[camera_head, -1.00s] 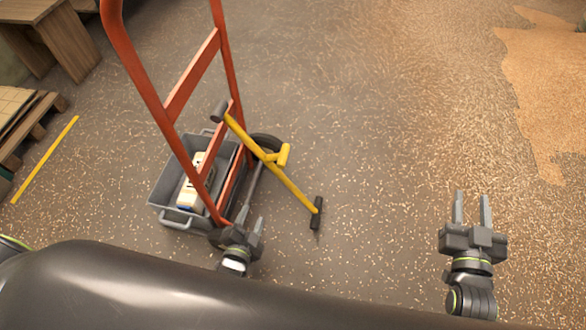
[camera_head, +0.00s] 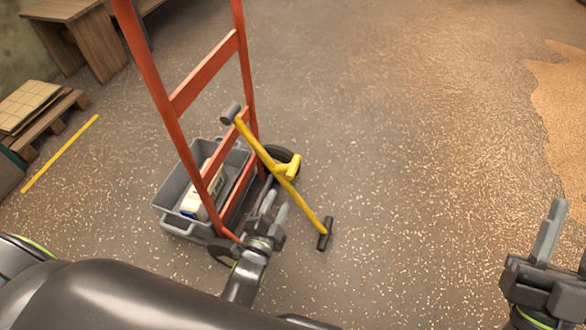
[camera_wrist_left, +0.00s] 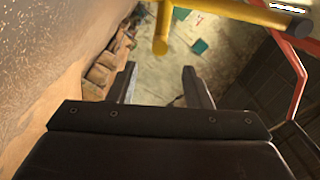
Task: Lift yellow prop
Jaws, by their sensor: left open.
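The yellow prop (camera_head: 252,141) is a slanted bar with a short side peg, a grey upper end and a dark lower foot. It leans across the red hand truck (camera_head: 207,72). My left gripper (camera_head: 275,200) is open and empty, just below the prop's peg in the head view. In the left wrist view, the yellow prop (camera_wrist_left: 240,12) crosses the top, its peg beyond the open fingers (camera_wrist_left: 158,76). My right gripper (camera_head: 568,232) is open and empty at the right edge, partly cut off.
A grey crate (camera_head: 172,193) with a pale carton (camera_head: 193,205) sits behind the truck frame. A wooden pallet (camera_head: 48,125) and table (camera_head: 85,40) stand at the left. The speckled floor is clear in the middle and right.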

